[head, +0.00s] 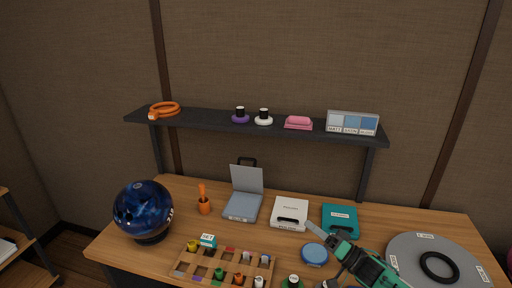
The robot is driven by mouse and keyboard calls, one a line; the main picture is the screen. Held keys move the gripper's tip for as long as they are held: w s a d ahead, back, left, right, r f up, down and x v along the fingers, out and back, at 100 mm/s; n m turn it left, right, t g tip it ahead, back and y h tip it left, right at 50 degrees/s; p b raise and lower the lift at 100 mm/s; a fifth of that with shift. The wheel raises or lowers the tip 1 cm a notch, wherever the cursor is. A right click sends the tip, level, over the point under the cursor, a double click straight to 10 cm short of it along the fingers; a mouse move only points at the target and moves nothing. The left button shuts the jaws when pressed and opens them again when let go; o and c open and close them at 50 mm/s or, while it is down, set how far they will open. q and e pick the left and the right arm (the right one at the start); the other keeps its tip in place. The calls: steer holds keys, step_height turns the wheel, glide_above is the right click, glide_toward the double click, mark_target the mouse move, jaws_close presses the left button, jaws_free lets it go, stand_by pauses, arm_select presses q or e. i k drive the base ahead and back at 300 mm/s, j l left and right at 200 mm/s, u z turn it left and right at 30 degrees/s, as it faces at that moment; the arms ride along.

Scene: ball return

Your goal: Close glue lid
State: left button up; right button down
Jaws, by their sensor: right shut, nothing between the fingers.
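A blue-grey box (241,207) sits on the table left of centre with its lid (247,179) standing open. A white box (290,214) and a teal box (340,221) to its right look shut. Their labels are too small to read, so I cannot tell which one is the glue case. My right gripper (312,227) comes in from the lower right. Its fingers are together and empty, near the right front corner of the white box; I cannot tell if they touch it. My left gripper is not in view.
A blue bowling ball (143,209) stands at the left, beside an orange holder (204,206). A wooden tray (222,268) of small bottles and a round blue tin (314,255) are in front. A grey disc (437,265) lies at right. A dark shelf (205,119) hangs behind.

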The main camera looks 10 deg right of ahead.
mark_target(245, 178)
steer(key=i, duration=1.2)
